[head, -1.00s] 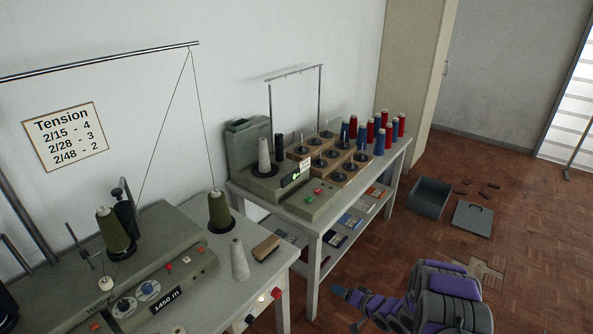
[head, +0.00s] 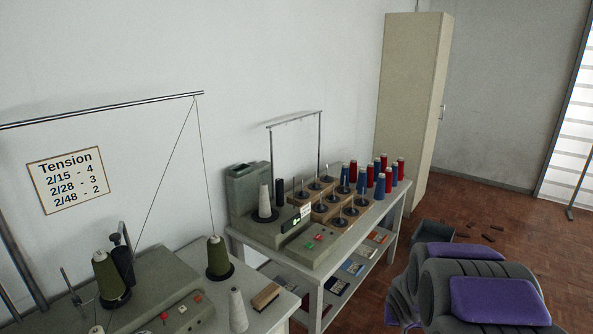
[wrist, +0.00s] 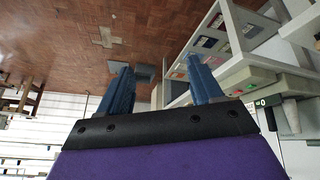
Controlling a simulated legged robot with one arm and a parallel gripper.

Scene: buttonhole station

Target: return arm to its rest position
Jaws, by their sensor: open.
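My gripper (wrist: 162,92) shows in the wrist view with its two blue fingers spread wide and nothing between them. Past the fingers lie the brown parquet floor (wrist: 70,45) and, to the right, the white bench (wrist: 250,72) with its lower shelf. The wrist picture looks upside down, with the floor at the top. In the head view my grey and purple arm is folded large at the lower right, and the gripper itself is not visible there.
The bench (head: 338,262) holds a winder, a wooden spool rack (head: 330,212) and several red and blue cones. A nearer table carries a green cone (head: 218,257) and a brush (head: 265,296). A beige cabinet (head: 408,105) stands behind. A grey bin (head: 438,232) sits on the floor, partly hidden by my arm.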

